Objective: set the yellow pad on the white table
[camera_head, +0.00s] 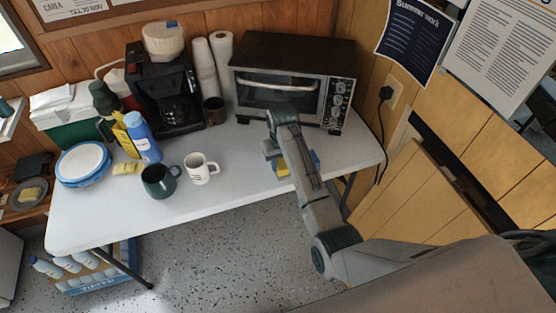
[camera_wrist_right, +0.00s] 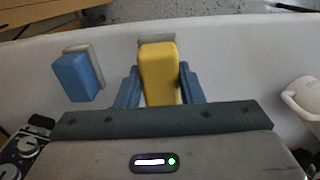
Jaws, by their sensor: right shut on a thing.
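The yellow pad (camera_head: 282,167) is between the fingers of my right gripper (camera_head: 285,160), over the right part of the white table (camera_head: 245,195). In the right wrist view the yellow pad (camera_wrist_right: 158,70) is a block with a grey layer at its far end, and the blue-grey fingers of the right gripper (camera_wrist_right: 158,88) are shut on its two sides. Whether the pad touches the table is not clear. My left gripper is not in view.
A blue pad (camera_wrist_right: 78,76) lies beside the gripper; its edge shows in the head view (camera_head: 315,158). A toaster oven (camera_head: 292,82) stands behind. A white mug (camera_head: 201,169) and a dark green mug (camera_head: 159,181) stand to the left. The table front between is clear.

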